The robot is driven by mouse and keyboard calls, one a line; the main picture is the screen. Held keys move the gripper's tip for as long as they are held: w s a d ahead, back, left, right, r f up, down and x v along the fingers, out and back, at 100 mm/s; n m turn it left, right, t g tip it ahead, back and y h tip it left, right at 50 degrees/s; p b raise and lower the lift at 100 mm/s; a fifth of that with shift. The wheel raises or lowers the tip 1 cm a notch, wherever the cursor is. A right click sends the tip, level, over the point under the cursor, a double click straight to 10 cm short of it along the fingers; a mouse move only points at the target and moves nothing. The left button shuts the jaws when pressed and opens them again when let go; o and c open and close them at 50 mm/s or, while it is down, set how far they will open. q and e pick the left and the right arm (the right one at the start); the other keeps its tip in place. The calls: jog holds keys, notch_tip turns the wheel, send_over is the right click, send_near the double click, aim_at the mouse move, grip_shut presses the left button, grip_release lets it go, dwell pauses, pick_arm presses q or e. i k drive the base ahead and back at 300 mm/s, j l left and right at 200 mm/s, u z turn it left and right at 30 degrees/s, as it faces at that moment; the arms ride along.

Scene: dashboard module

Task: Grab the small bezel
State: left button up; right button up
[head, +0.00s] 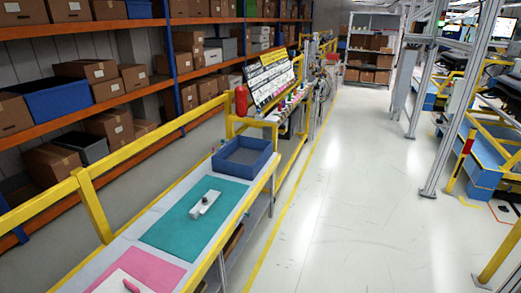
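A small pale grey part with a dark knob-like piece (205,203) lies on the teal mat (175,235) on the workbench. It may be the small bezel, but it is too small to tell. A white piece with a red item (131,286) on it shows on the pink mat (158,268) at the bottom edge, partly cut off by the frame. Neither of my grippers is in view.
An open blue bin (243,158) stands at the far end of the workbench. A yellow rail (95,205) runs along the bench's left side. Shelves with boxes (105,90) stand behind it. The floor (350,200) to the right is clear.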

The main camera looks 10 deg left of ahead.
aim_at(201, 208)
jog(key=i+u, duration=0.15)
jog(key=i, duration=0.45)
jog(key=i+l+u, duration=0.1)
jog(key=i, duration=0.5)
jog(key=i+l+u, duration=0.15)
jog(key=i, duration=0.45)
jog(key=l, duration=0.1)
